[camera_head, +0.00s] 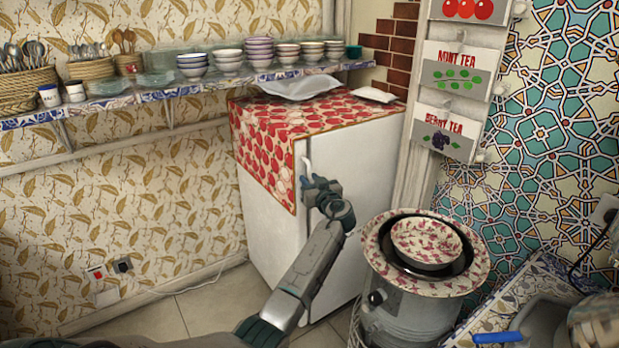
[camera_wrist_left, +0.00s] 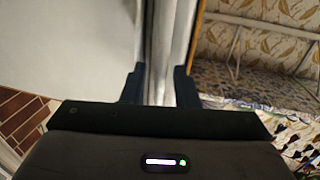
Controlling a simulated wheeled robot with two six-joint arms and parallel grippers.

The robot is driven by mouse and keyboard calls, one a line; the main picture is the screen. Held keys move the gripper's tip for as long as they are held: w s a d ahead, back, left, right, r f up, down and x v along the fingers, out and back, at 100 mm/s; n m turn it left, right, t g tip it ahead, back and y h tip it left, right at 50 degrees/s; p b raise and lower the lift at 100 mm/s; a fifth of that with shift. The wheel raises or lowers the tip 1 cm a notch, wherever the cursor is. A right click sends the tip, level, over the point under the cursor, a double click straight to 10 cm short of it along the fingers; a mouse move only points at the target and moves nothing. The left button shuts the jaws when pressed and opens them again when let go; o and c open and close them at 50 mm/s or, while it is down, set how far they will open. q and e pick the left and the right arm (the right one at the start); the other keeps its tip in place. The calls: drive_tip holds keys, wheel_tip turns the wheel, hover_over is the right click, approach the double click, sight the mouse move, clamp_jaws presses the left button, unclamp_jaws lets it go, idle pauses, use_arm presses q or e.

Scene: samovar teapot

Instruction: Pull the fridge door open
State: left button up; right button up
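The fridge (camera_head: 275,230) is white, with a red-and-white patterned cloth draped over its top. Its door (camera_head: 350,165) looks closed and has a pale upright handle (camera_head: 306,165) at its left edge. My left gripper (camera_head: 318,184) is at the door's left edge, by the lower part of the handle, and partly hides it. In the left wrist view its two dark fingers (camera_wrist_left: 160,88) stand apart, with a light grey upright strip (camera_wrist_left: 160,50) between and behind them. Whether they touch the strip is unclear. My right gripper is not in view.
A drum-like grey stand with a flowered bowl (camera_head: 427,242) is close to the right of my left arm, before the fridge. A shelf of dishes (camera_head: 160,93) runs along the left wall. Tiled floor (camera_head: 215,305) is clear to the left.

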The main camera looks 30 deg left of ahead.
use_arm(q)
drive_tip(key=shift+w+a, duration=0.4)
drive_tip(key=shift+a, duration=0.2)
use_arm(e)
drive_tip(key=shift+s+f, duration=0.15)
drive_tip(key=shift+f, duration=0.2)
use_arm(q)
clamp_jaws()
drive_tip(key=shift+s, duration=0.1)
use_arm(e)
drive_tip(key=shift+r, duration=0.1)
